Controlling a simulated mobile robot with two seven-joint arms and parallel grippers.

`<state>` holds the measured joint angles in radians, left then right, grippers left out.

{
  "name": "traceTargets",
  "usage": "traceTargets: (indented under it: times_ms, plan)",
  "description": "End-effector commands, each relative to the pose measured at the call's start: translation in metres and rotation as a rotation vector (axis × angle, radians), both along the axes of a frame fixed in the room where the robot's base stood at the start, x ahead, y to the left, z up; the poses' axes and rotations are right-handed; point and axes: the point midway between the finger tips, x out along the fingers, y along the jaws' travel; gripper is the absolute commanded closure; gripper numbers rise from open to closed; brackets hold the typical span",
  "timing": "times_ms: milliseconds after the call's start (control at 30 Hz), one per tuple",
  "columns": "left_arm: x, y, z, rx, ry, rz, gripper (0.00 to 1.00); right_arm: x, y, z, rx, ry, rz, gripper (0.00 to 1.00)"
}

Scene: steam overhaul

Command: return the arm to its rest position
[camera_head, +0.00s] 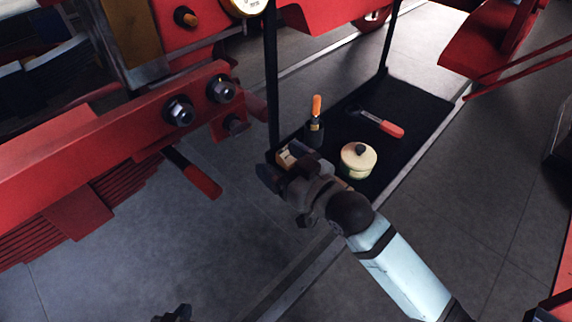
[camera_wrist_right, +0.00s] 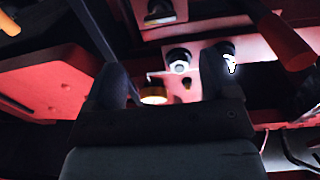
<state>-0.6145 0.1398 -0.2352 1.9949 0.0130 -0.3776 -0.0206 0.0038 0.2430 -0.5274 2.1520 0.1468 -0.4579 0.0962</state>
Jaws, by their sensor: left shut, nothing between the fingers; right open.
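My right arm comes in from the lower right in the head view. Its gripper (camera_head: 278,175) is over the near left corner of the black tray, by a small light-coloured block whose contact with it I cannot tell. In the right wrist view the two dark fingers of the right gripper (camera_wrist_right: 165,82) stand apart with nothing held between them. My left gripper (camera_head: 177,314) shows only as a dark tip at the bottom edge of the head view. It is shut and empty, over the grey floor.
The black tray (camera_head: 425,100) holds a cream lidded pot (camera_head: 358,161), a red-handled tool (camera_head: 385,125) and an orange-topped dark bottle (camera_head: 316,120). A red beam with bolts (camera_head: 100,145) fills the left. A red handle (camera_head: 200,182) sticks out below it. Grey floor lies open at lower left.

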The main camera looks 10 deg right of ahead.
Motion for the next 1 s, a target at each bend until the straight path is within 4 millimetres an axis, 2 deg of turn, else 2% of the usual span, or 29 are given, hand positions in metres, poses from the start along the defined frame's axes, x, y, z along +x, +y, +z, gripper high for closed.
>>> traceTargets:
  times_ms: [200,733,867,967,1000]
  plan:
    - [0.0,0.0,-0.002,0.0,0.0,0.0,1.0,-0.011,-0.007,0.001,0.001,-0.001,0.0,0.2]
    - [-0.001,0.0,-0.001,0.001,0.003,0.001,1.0,-0.011,-0.009,-0.003,-0.003,0.011,-0.008,0.2]
    - [-0.001,0.001,0.01,0.002,0.005,0.001,1.0,-0.019,-0.024,-0.033,-0.023,0.082,-0.058,0.2]
    - [-0.001,0.001,0.024,0.004,0.003,0.002,1.0,-0.038,-0.045,-0.077,-0.056,0.179,-0.123,0.2]
    - [0.0,0.002,0.03,0.004,0.002,0.003,1.0,-0.049,-0.056,-0.097,-0.076,0.222,-0.153,0.2]
